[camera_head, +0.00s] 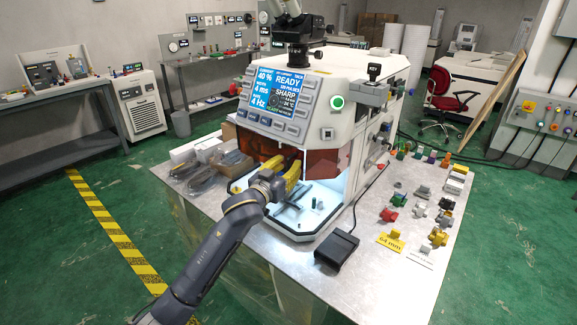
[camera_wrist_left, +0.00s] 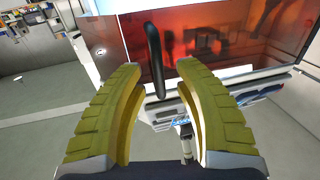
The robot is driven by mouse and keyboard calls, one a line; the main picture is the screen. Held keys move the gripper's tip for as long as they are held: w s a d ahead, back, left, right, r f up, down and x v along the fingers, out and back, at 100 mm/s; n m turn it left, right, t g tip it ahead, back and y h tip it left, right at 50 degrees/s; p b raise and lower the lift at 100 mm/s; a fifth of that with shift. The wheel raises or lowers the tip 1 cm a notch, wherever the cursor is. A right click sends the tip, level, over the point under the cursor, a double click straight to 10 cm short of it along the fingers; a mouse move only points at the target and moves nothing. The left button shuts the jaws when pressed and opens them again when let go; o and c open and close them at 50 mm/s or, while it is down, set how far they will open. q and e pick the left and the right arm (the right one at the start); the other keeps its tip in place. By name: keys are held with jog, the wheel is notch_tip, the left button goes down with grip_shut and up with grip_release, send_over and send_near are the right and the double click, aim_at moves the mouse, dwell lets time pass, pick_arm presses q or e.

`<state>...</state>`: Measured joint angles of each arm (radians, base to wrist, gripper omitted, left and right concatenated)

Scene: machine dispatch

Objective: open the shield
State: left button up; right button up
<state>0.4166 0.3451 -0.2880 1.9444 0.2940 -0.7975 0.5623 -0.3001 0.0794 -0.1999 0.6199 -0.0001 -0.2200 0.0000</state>
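The shield (camera_head: 321,165) is an amber see-through panel on the front of the white machine (camera_head: 345,95), above a lit chamber. It fills the upper part of the left wrist view (camera_wrist_left: 220,30), where a black upright handle (camera_wrist_left: 154,50) stands out from it. My left gripper (camera_head: 285,163) is in front of the shield, its yellow fingers spread apart. In the left wrist view, the handle's lower end lies between the fingertips, with gaps on both sides. In the head view, the gripper hides the handle. My right gripper is not in view.
A lit chamber floor (camera_head: 318,206) with small parts shows below the shield. A black pedal box (camera_head: 337,249) stands on the metal table (camera_head: 372,292) in front. Bagged items (camera_head: 205,177) lie to the left, and several small coloured parts lie to the right.

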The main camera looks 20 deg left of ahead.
pick_arm(q)
jog(key=shift+w+d, duration=0.1)
jog(key=shift+w, duration=0.15)
jog(key=shift+c, duration=0.3)
grip_shut()
